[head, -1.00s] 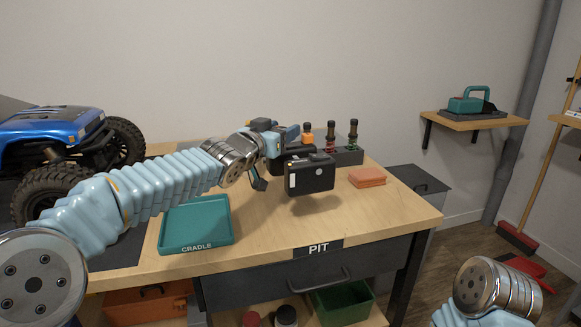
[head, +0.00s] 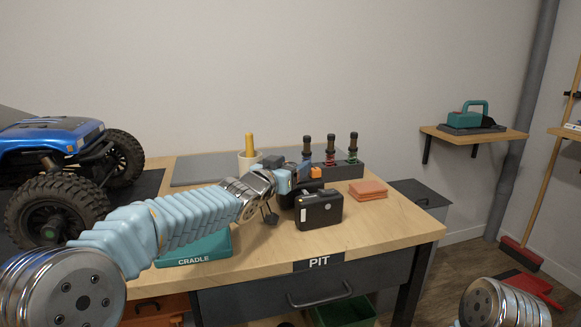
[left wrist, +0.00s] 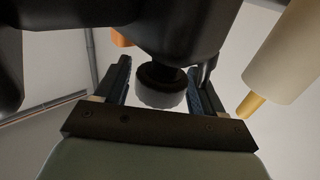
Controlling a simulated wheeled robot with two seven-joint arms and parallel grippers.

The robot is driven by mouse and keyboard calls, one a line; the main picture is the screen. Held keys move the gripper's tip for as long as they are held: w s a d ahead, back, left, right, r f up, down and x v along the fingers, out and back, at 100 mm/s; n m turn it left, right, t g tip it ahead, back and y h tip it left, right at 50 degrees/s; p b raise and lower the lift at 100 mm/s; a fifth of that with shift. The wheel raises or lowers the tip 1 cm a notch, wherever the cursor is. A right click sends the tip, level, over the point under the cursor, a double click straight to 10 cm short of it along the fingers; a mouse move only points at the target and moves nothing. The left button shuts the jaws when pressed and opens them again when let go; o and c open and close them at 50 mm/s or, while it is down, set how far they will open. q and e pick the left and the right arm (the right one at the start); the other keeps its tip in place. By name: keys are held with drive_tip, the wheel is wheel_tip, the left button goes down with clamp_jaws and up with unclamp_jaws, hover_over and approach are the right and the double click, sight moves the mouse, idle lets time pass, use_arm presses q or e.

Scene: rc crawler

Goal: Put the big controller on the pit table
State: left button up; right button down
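The big controller (head: 318,210), a dark boxy body with a silver latch-like mark, is on or just above the wooden top of the pit table (head: 385,228), behind the PIT label. I cannot tell whether its underside fully touches. My left gripper (head: 284,192) is at its left end, with the fingers partly hidden. My right gripper is out of view.
A green cradle tray (head: 200,251) lies left, partly under my arm. A blue crawler (head: 60,150) stands far left. A rack with dark shock absorbers (head: 345,168), an orange block stack (head: 368,188) and a cup (head: 248,160) are behind. The front right tabletop is clear.

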use_arm(q)
drive_tip(key=shift+o, duration=0.5)
drive_tip(key=shift+r, duration=0.1)
drive_tip(key=shift+s+a, duration=0.15)
drive_tip(key=shift+s, duration=0.1)
drive_tip(key=b+v, duration=0.1)
drive_tip(key=v, duration=0.5)
drive_tip(key=shift+s+b, duration=0.35)
drive_tip(key=shift+s, duration=0.05)
